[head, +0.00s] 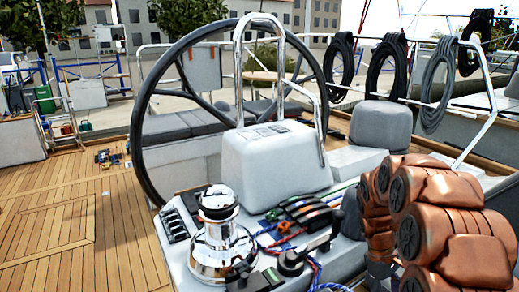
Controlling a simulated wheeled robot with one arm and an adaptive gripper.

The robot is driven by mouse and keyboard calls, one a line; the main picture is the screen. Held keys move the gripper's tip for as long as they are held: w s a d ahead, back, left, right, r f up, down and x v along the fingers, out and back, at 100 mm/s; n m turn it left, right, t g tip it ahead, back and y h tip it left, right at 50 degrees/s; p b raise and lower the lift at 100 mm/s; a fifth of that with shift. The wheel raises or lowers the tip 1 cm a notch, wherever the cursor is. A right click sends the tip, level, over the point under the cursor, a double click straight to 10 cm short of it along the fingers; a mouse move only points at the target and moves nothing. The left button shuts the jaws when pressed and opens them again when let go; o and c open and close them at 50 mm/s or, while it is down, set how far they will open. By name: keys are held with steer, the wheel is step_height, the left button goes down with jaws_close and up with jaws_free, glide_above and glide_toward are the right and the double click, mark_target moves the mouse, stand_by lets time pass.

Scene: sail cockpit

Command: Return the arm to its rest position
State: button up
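Copper-brown rounded segments with dark round caps fill the lower right of the head view, close to the camera. They look like links of my arm, folded together. I cannot make out my gripper or any fingertips among them. What lies behind these segments is hidden.
A chrome winch (220,235) stands on the cockpit console, left of the copper segments. Rope clutches (305,212) and a black winch handle (308,250) are beside it. A large steering wheel (140,130) and white pedestal (275,160) stand behind. Open teak deck (75,225) lies left.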

steer(key=s+a+m+y+b, duration=0.1)
steer(key=s+a+m+b, duration=0.35)
steer(key=s, duration=0.95)
steer(key=s+a+m+y+b, duration=0.15)
steer(key=s+a+b, duration=0.35)
steer(key=s+a, duration=0.65)
step_height(320, 180, up, 18)
steer(key=t+p, duration=0.2)
steer(key=p, duration=1.4)
steer(key=shift+s+d+f, duration=0.2)
steer(key=shift+s+d, duration=0.15)
steer(key=shift+d, duration=0.1)
steer(key=shift+c, duration=0.3)
